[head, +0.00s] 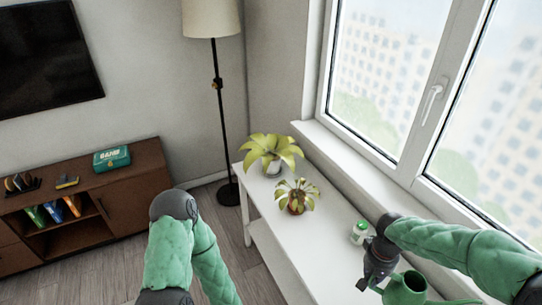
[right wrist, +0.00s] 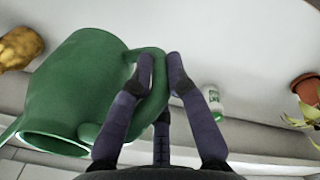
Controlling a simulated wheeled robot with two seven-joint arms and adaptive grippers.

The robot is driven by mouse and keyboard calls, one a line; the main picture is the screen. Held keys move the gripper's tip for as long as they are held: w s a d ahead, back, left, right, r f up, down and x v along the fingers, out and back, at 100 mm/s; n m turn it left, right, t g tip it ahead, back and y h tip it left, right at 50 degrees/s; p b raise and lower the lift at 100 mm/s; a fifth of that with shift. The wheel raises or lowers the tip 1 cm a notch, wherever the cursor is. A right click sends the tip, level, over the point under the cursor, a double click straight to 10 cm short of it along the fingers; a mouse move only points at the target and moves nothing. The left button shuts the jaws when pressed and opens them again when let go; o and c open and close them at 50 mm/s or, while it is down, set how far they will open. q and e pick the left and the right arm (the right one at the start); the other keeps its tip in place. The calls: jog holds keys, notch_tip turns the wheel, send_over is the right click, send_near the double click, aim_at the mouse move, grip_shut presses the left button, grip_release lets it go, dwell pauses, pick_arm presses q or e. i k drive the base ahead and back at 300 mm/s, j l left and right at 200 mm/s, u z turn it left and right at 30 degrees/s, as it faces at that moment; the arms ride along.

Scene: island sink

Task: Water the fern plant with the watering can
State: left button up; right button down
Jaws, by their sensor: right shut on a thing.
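The green watering can (head: 407,290) is at the bottom right of the head view, partly cut off by the frame edge. My right gripper (head: 372,277) is at its left side. In the right wrist view, the fingers (right wrist: 160,62) are closed around the can's handle (right wrist: 157,92), and the can body (right wrist: 85,85) is to their left. I cannot tell whether it touches the table. Two leafy plants stand on the white table: one in a pale pot (head: 271,152) farther back, one in a terracotta pot (head: 297,196) nearer. I cannot tell which is the fern. My left gripper is out of view.
A small white bottle with a green cap (head: 359,233) stands on the white table (head: 335,218) between the nearer plant and my right gripper. The window sill (head: 345,160) runs along the right. A gold object (right wrist: 18,47) lies beside the can. A floor lamp (head: 221,110) stands behind.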

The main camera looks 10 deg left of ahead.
aim_at(272, 158)
jog(key=i+j+u, duration=0.3)
jog(key=i+j, duration=0.45)
jog(key=i+j+u, duration=0.3)
jog(key=i+j, duration=0.45)
jog(key=i, duration=0.05)
